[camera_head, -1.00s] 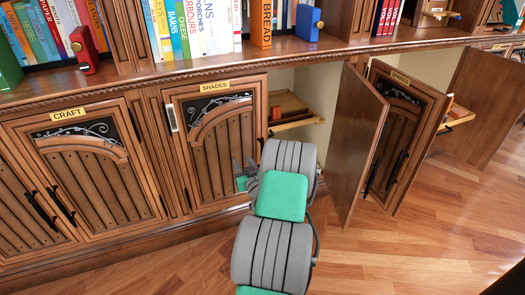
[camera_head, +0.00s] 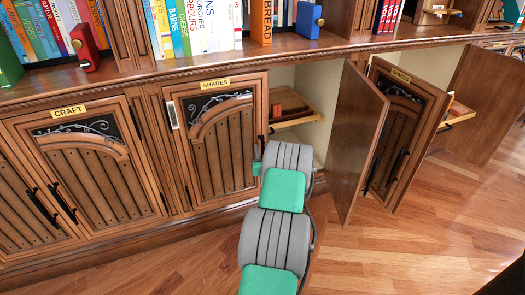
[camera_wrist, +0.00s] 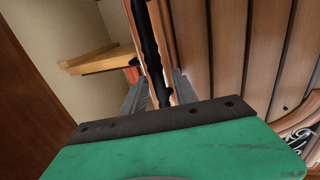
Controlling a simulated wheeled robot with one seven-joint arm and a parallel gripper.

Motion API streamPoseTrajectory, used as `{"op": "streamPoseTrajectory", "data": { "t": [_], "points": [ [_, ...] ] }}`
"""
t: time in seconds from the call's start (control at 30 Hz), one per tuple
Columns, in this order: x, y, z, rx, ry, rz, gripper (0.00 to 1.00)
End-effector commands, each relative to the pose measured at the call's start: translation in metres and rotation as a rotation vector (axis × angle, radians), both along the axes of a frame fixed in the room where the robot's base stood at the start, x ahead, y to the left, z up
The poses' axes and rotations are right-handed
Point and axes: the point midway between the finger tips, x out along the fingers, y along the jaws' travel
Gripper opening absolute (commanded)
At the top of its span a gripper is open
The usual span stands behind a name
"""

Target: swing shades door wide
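The shades door (camera_head: 215,150) is a brown panelled door with dark scrollwork, under a yellow SHADES label (camera_head: 216,84). It looks shut or nearly shut; its right edge borders an open compartment. Its black upright handle (camera_wrist: 148,45) shows in the wrist view, along the door's edge. My gripper (camera_wrist: 160,76) has its two grey fingers apart, one on either side of the handle and door edge. I see gaps beside the handle, and contact is not clear. In the head view my arm hides the fingers and the handle's lower part.
The open compartment holds a wooden tray (camera_head: 294,108) on the right. A plain door leaf (camera_head: 356,140) stands swung out right of my arm, with another labelled door (camera_head: 398,140) beyond. The craft door (camera_head: 88,165) is shut at left. Floor (camera_head: 180,265) in front is clear.

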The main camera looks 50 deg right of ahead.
Motion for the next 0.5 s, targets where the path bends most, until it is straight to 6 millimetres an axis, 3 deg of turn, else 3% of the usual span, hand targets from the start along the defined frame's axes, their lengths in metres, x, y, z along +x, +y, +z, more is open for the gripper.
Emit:
{"op": "streamPoseTrajectory", "data": {
  "t": [0.4, 0.5],
  "points": [
    [0.0001, 0.0006, -0.0001, 0.0, 0.0, 0.001, 0.0],
    [0.0003, 0.0007, -0.0001, 0.001, 0.001, 0.001, 0.0]
  ]
}}
